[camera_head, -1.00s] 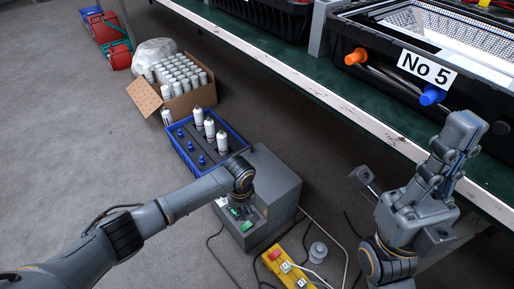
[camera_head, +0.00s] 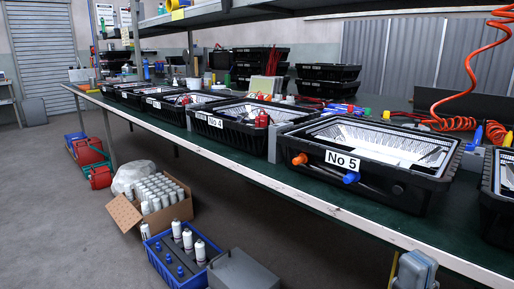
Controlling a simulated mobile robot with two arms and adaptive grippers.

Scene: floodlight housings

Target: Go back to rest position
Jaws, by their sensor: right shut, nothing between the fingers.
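My right gripper (camera_head: 416,266) shows at the bottom right edge, in front of the workbench's front edge. It is shut with nothing held, and most of its arm is below the picture. My left gripper and left arm are out of view. The black floodlight housing marked No 5 (camera_head: 415,191) sits on the workbench, with an orange plug (camera_head: 299,159) and a blue plug (camera_head: 351,178) at its front.
The workbench (camera_head: 350,218) runs from lower right to back left, with several housings on it. On the floor stand a grey box (camera_head: 243,272), a blue crate (camera_head: 165,272) with white bottles and a cardboard box (camera_head: 124,214).

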